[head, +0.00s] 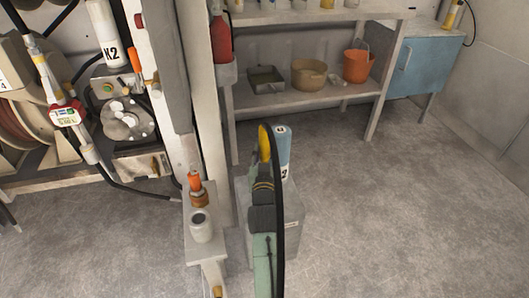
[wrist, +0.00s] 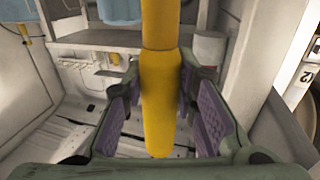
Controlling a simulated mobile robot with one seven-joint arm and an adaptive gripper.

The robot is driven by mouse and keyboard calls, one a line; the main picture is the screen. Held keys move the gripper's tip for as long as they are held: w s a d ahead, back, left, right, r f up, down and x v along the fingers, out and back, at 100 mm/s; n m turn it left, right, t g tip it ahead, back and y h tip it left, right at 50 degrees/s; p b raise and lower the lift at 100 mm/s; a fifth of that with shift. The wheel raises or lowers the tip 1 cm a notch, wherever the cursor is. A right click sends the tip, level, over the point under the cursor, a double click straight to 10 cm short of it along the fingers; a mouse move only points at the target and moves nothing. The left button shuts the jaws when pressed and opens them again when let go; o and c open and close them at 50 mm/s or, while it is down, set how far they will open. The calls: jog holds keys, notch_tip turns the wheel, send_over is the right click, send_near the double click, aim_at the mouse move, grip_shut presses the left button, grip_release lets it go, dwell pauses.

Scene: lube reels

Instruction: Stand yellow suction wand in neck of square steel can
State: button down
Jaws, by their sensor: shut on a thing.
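The yellow suction wand (wrist: 160,100) stands between the purple pads of my gripper (wrist: 165,108), which is shut on it. In the head view, part of the yellow wand (head: 264,142) shows beside my gripper (head: 257,157), and a black hose curves down from there. My arm hides much of this area. I cannot make out the square steel can or its neck for sure. A pale grey square-sided box (head: 290,218) with a small label stands behind my arm, partly hidden.
A blue-and-white container (head: 282,150) shows above the grey box. A hose reel (head: 25,95) is at far left. The floor (head: 400,210) on the right is clear.

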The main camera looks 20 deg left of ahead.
jog(key=c, duration=1.2)
grip_release()
jog(key=shift+f, duration=0.1)
jog(key=v, duration=0.7)
jog(key=shift+s+d, duration=0.1)
jog(key=shift+s, duration=0.2)
